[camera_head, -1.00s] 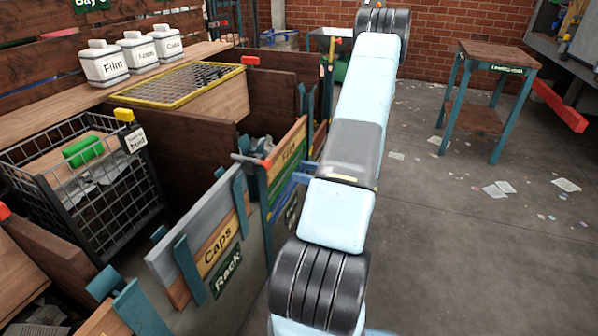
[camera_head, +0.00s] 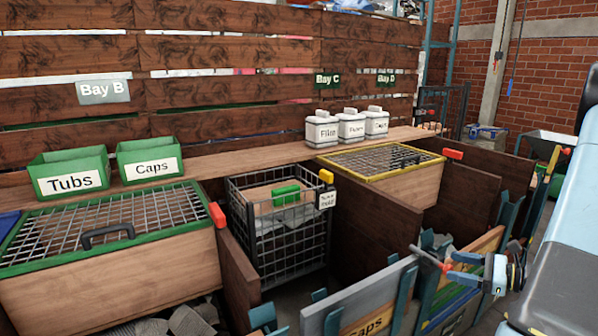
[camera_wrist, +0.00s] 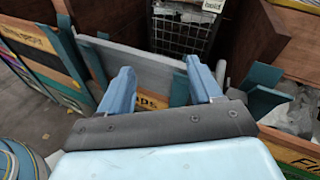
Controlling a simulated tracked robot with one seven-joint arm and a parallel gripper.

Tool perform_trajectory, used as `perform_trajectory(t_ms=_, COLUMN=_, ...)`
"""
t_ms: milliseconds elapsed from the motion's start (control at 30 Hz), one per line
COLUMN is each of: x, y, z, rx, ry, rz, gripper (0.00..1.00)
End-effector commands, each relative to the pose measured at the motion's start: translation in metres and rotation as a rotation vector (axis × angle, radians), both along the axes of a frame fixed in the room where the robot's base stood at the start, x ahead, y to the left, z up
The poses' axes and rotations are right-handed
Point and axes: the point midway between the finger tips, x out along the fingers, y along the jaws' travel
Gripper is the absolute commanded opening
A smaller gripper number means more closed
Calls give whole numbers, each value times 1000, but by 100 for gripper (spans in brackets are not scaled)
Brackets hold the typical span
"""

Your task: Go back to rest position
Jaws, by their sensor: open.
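My gripper (camera_wrist: 160,68) shows in the wrist view with its two blue fingers spread apart and nothing between them. Below the fingers is a grey-topped board with a Caps sign (camera_wrist: 155,100), partly hidden by the gripper. In the head view my gripper (camera_head: 450,267) is at the right, small and side-on, with its fingers pointing left near a red-ended latch (camera_head: 425,256) on the bay front. I cannot tell whether it touches the latch. My light blue arm fills the right edge of the head view.
A yellow-rimmed mesh lid (camera_head: 380,158) and a green-rimmed mesh lid (camera_head: 105,225) cover bays. White tubs (camera_head: 351,127) and green bins (camera_head: 68,172) stand on the shelf. Wooden partitions rise close around my gripper.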

Motion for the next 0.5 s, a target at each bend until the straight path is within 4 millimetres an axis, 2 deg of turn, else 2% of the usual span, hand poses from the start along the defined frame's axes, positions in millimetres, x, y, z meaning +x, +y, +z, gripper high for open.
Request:
perform_trajectory(t_ms=33, x=1, y=15, z=13, rx=-45, ry=-9, rz=57, gripper=64)
perform_trajectory(t_ms=200, x=-6, y=57, z=44, rx=-189, ry=-30, rz=235, gripper=64)
perform_trajectory(t_ms=500, x=-32, y=121, z=89, rx=-464, ry=-91, rz=526, gripper=64)
